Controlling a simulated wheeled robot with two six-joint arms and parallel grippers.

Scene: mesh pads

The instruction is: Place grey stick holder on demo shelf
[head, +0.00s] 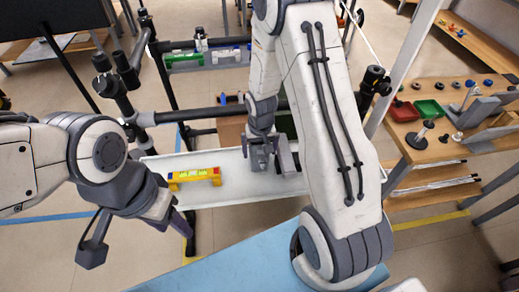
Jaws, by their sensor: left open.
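The white demo shelf (225,194) spans the middle of the head view. A dark grey piece (287,158), which may be the grey stick holder, is at the shelf's right part, close beside my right gripper (262,163). The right gripper points down over the shelf; its fingers are small and partly merge with the grey piece, so I cannot tell whether they hold it. My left gripper (138,236) is open and empty at the lower left, in front of the shelf.
Behind, an upper rack carries a green holder (186,63) and a greyish holder (226,56). A wooden table (436,150) at right holds a red tray (403,111), a green tray (429,109) and grey parts. A blue surface (235,260) lies in front. The shelf between the yellow holder and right gripper is clear.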

